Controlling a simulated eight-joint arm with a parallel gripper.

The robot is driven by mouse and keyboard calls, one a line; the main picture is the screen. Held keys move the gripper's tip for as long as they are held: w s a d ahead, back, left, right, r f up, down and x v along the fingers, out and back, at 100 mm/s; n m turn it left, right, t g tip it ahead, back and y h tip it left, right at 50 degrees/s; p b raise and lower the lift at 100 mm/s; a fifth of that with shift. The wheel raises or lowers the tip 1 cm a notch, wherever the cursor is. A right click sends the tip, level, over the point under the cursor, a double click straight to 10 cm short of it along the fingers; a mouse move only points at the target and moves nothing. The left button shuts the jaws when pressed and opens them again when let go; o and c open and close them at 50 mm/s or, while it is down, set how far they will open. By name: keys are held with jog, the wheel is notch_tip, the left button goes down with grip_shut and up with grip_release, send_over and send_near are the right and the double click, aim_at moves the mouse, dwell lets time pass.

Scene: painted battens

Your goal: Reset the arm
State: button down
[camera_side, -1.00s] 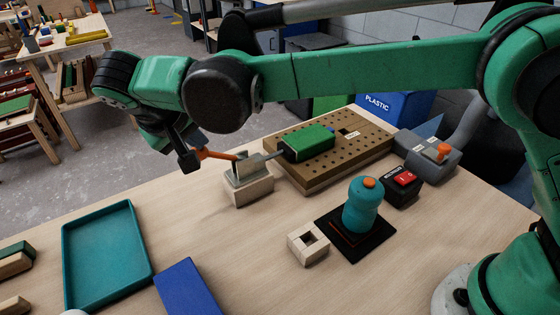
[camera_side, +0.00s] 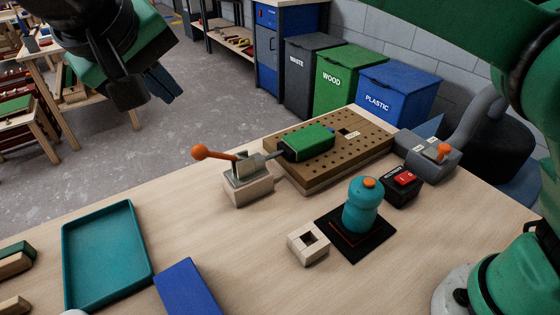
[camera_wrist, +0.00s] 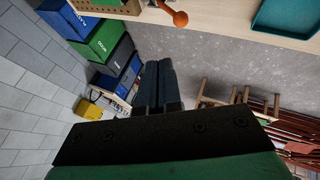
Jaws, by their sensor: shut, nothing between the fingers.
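My gripper (camera_side: 165,84) is at the upper left of the side view, raised well clear of the workbench and over the floor beyond its far edge. Its fingers are together and hold nothing. In the wrist view the shut fingers (camera_wrist: 158,84) show in the middle, with floor behind them. The orange-knobbed lever (camera_side: 200,152) of the clamp (camera_side: 247,178) stands apart from my gripper. The clamp's arm reaches to a green block (camera_side: 308,142) on the perforated board (camera_side: 335,165).
On the bench are a teal tray (camera_side: 66,262), a blue block (camera_side: 187,288), a square wooden ring (camera_side: 296,248), a teal knobbed tool (camera_side: 362,208) on a black pad, a red switch box (camera_side: 403,180) and a grey device (camera_side: 425,160). Bins (camera_side: 345,75) stand beyond.

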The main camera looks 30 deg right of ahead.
jog(key=d+f+g+y, duration=0.1)
jog(key=d+f+y, duration=0.15)
jog(key=d, duration=1.15)
jog(key=s+d+f+m+t+y, duration=0.1)
jog(key=s+d+f+t+y, duration=0.1)
jog(key=s+d+f, duration=0.6)
jog(key=d+f, duration=0.1)
jog(key=d, duration=0.2)
jog(key=shift+s+d+f+t+y, duration=0.15)
jog(key=shift+s+d+t+y, duration=0.05)
jog(key=shift+s+t+y, duration=0.2)
